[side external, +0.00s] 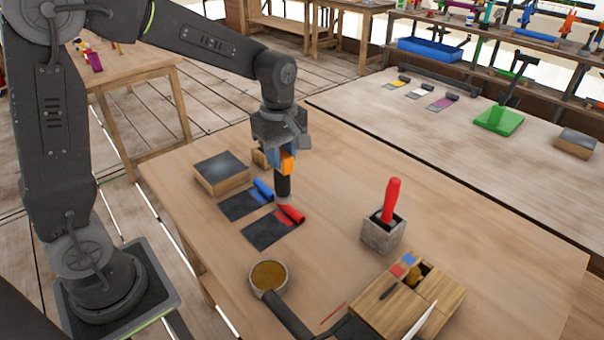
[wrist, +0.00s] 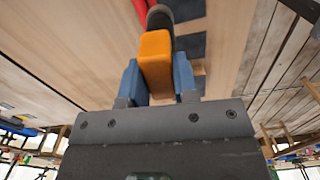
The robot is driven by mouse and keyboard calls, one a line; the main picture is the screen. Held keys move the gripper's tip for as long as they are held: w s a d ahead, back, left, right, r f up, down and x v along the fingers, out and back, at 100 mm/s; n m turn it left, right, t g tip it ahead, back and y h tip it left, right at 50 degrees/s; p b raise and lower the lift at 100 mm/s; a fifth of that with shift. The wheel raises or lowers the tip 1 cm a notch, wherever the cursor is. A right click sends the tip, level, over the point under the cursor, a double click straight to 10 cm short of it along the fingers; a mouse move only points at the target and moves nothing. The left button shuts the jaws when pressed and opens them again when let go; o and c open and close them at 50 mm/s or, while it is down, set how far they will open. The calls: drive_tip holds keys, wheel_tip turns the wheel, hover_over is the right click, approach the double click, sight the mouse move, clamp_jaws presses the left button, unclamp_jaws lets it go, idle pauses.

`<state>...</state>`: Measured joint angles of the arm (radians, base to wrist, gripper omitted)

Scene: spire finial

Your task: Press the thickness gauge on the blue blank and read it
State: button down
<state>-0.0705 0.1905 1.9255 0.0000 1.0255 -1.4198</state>
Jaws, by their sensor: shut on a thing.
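My gripper (side external: 284,157) is shut on the thickness gauge, an orange block with a black shaft (side external: 282,186) and a greyish foot, held roughly upright. In the wrist view the gauge's orange body (wrist: 157,62) sits between the blue fingers. The blue blank (side external: 240,206) is a dark sheet with a blue roll at its right end. The red blank (side external: 268,230), a similar dark sheet with a red roll, lies in front of it. The gauge foot is beside the upper end of the red roll, right of the blue roll; I cannot tell whether it touches anything. No reading is visible.
A dark-topped wooden block (side external: 223,178) stands behind the blanks. A grey holder (side external: 382,236) with a red-handled tool (side external: 391,201) stands to the right. A round long-handled pan (side external: 268,275) and a wooden compartment box (side external: 391,315) are in front. Table between is mostly clear.

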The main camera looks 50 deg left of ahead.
drive_tip(key=s+a+f+n, duration=0.15)
drive_tip(key=s+a, duration=0.25)
drive_tip(key=a, duration=1)
drive_tip(key=shift+m, duration=0.25)
drive_tip(key=shift+s+a+f, duration=0.1)
drive_tip(key=shift+a+f, duration=0.05)
drive_tip(key=shift+f, duration=4.05)
drive_tip(key=shift+r, duration=2.6)
drive_tip(key=shift+f, duration=0.1)
